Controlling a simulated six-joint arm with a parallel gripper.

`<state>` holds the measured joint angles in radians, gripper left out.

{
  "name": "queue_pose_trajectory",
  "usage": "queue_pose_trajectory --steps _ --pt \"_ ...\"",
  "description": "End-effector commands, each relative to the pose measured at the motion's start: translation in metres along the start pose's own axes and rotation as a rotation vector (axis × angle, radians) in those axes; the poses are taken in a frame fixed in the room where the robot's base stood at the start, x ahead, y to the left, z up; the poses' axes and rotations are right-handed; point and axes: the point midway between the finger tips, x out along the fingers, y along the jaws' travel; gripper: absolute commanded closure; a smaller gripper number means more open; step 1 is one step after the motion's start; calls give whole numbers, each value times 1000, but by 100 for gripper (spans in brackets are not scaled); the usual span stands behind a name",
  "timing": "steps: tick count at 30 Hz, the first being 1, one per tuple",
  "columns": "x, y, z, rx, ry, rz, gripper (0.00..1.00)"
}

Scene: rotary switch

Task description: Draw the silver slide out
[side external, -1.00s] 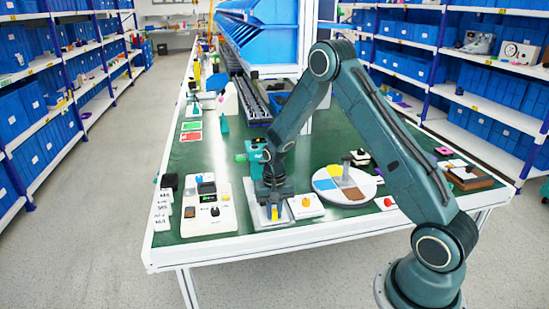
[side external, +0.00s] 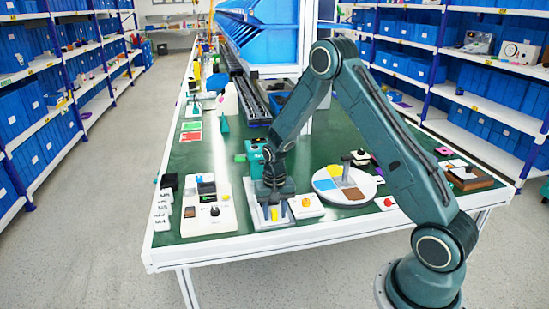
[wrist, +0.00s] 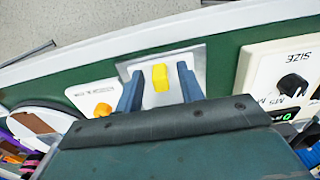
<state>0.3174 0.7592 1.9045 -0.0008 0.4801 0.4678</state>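The silver slide is a flat silver-grey plate (wrist: 192,55) with a yellow handle (wrist: 160,77) standing on it. In the side view the yellow handle (side external: 274,213) shows near the front edge of the table. My gripper (wrist: 158,88) is open, with one dark finger on each side of the yellow handle. Gaps show between the fingers and the handle, so nothing is gripped. In the side view my gripper (side external: 274,208) points down over the plate. The near part of the plate is hidden behind my gripper in the wrist view.
A white box with an orange knob (side external: 305,202) stands close on the right. A white panel with a black knob (side external: 215,211) stands on the left. A round colored disc (side external: 345,185) lies farther right. The table edge is close in front.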

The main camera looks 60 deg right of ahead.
Motion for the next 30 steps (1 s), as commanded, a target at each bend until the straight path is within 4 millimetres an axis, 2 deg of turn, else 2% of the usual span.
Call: queue_pose_trajectory --steps 8,24,30 --pt "-26 0 -1 0 5 -2 62" --pt "-110 0 0 -1 2 -2 62" --pt "-129 0 0 -1 0 -1 62"
